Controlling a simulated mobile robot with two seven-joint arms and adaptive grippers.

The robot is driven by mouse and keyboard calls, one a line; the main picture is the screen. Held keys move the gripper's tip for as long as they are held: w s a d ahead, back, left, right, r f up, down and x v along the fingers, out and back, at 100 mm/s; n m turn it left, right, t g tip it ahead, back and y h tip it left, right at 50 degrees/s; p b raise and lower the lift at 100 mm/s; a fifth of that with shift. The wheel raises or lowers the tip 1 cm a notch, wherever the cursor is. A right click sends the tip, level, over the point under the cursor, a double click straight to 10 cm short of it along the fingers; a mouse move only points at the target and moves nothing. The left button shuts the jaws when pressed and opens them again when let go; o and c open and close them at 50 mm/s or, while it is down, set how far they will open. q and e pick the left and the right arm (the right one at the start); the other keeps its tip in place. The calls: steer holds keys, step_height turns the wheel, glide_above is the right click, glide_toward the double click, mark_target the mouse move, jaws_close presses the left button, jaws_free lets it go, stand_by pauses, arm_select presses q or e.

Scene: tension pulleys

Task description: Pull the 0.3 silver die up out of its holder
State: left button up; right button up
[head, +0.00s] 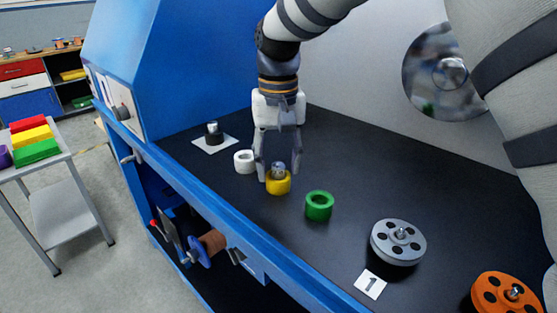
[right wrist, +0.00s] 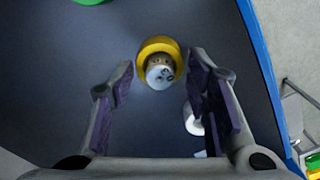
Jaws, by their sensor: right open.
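A silver die (head: 278,169) stands upright in a yellow ring-shaped holder (head: 279,187) on the dark worktop. In the right wrist view the silver die (right wrist: 160,73) and the yellow holder (right wrist: 152,44) show between my fingers. No size marking can be read on the die. My right gripper (head: 279,174) points down over the holder, with one finger on each side of the die. It is open, and gaps show between its pads and the die in the right wrist view (right wrist: 163,76). My left gripper is not in view.
A white ring holder (head: 244,161) stands left of the yellow one, and a green one (head: 319,206) stands to the right. A dark piece (head: 213,134) sits on a white card. Grey (head: 398,242) and orange (head: 502,293) pulleys are at the right. The blue edge borders the worktop.

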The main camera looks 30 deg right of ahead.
mark_target(278, 164)
jaws_close()
steer(key=shift+r, duration=0.1)
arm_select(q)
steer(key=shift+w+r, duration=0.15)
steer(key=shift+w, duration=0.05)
arm_select(e)
steer(key=shift+r, duration=0.4)
arm_select(q)
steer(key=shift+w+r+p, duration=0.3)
steer(key=shift+p, duration=0.05)
arm_select(e)
steer(key=shift+r, duration=1.2)
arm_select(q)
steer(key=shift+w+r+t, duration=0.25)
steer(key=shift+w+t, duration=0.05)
arm_select(e)
steer(key=shift+r, duration=2)
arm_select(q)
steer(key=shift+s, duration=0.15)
arm_select(e)
steer(key=shift+f, duration=0.1)
